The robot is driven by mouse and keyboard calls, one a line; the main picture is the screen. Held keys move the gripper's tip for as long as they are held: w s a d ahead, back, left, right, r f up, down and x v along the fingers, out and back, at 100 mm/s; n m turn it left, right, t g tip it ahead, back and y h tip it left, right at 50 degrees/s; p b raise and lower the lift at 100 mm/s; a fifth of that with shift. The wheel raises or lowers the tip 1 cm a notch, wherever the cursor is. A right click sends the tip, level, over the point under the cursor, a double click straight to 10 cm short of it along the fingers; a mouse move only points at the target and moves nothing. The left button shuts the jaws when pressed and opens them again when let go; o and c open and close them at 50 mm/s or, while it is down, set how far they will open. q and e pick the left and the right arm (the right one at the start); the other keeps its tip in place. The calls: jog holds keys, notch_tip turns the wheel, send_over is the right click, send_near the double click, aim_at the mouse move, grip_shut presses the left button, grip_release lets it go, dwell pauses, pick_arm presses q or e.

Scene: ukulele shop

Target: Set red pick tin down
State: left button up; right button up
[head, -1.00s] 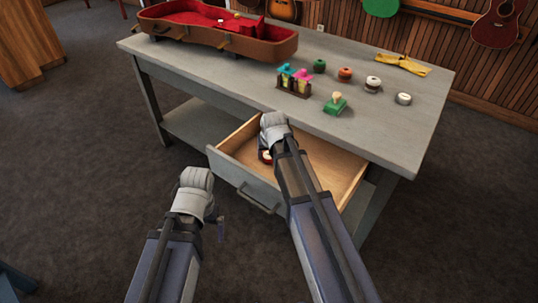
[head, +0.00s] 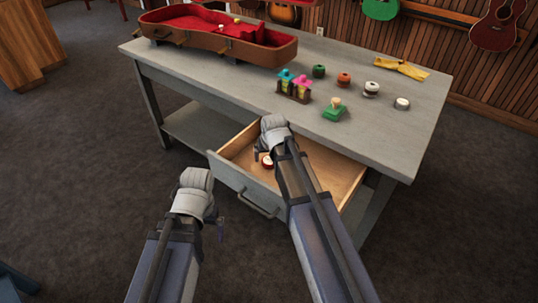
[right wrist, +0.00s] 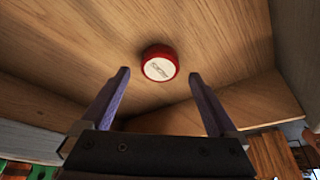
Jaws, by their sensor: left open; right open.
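The red pick tin (head: 267,163), red with a white lid, sits on the wooden floor of the open drawer (head: 326,178). In the right wrist view the tin (right wrist: 159,64) is beyond the fingertips, apart from both fingers. My right gripper (right wrist: 159,78) is open and empty. In the head view its hand is over the drawer, close above the tin, and my right arm hides part of the drawer. My left gripper (head: 221,229) is open, out in front of the drawer at the lower left, with its fingers partly hidden.
The grey table (head: 225,88) stands above the drawer. The drawer's right part looks empty.

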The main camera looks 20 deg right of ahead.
jog(key=p+v, duration=0.8)
jog(key=v, duration=0.1)
jog(key=shift+s+r, duration=0.15)
jog(key=shift+r, duration=0.25)
